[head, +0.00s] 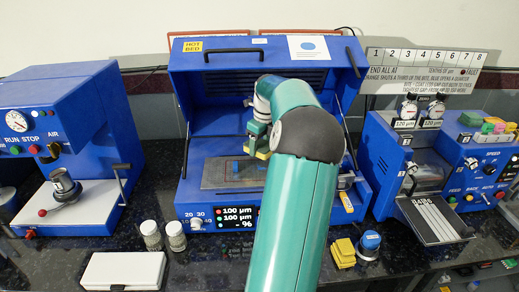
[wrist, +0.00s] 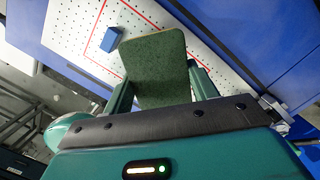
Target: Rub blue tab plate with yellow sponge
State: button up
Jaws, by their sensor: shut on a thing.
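My gripper (head: 257,141) is over the bed of the open blue machine, shut on the yellow sponge (head: 262,153). In the wrist view the sponge shows a dark green face (wrist: 155,65) between the two fingers. The wrist view shows a blue block (wrist: 111,39) on a pale, dotted surface with a red outline, beside the sponge. My arm hides part of the bed. Whether the sponge touches the plate, I cannot tell.
The machine's raised lid (head: 265,75) stands behind my arm. A blue press (head: 65,150) is at left and another blue machine (head: 425,165) at right. Two jars (head: 163,235), a white case (head: 123,270) and yellow blocks (head: 342,252) stand on the dark counter in front.

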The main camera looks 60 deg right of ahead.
jog(key=shift+r, duration=1.15)
jog(key=shift+s, duration=0.1)
